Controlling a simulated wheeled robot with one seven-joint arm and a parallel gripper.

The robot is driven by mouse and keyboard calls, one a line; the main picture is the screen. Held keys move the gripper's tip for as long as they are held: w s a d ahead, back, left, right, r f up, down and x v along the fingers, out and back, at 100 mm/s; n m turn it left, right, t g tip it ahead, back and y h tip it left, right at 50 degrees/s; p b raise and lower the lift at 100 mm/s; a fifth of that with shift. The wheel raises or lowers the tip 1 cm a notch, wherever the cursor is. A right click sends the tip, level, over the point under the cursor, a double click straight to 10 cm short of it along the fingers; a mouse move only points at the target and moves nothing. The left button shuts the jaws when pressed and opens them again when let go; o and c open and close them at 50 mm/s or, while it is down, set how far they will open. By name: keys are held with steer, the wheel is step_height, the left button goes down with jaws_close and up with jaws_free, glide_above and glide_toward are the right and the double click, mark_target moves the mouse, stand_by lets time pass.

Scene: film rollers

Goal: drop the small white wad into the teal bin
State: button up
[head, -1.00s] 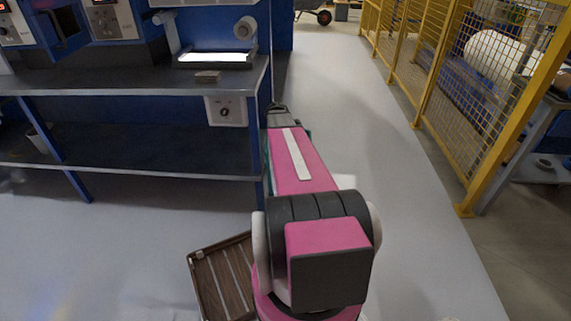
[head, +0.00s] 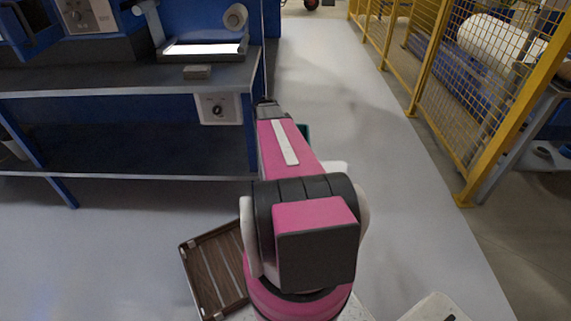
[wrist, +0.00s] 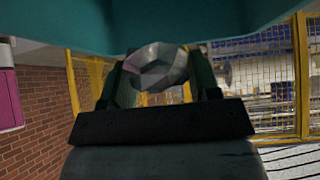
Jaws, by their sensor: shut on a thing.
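The small white wad (wrist: 155,65) looks pale grey and faceted in the wrist view. It sits between the two dark fingers of my gripper (wrist: 157,78), which is shut on it. The teal bin (wrist: 60,35) fills the top of the wrist view as a broad teal surface, very close to the wad. In the head view only a sliver of teal (head: 305,131) shows behind my pink arm. My arm hides the rest of the bin and the wad there.
A blue workbench with a dark top (head: 120,82) stands at the left, with a small grey block (head: 197,72) on it. A yellow mesh fence (head: 440,90) runs along the right. A brown slatted crate (head: 218,275) lies at lower left. The floor between bench and fence is clear.

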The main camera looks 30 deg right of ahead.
steer(key=shift+f, duration=1.5)
steer(key=o, duration=1.2)
steer(key=shift+r, duration=0.1)
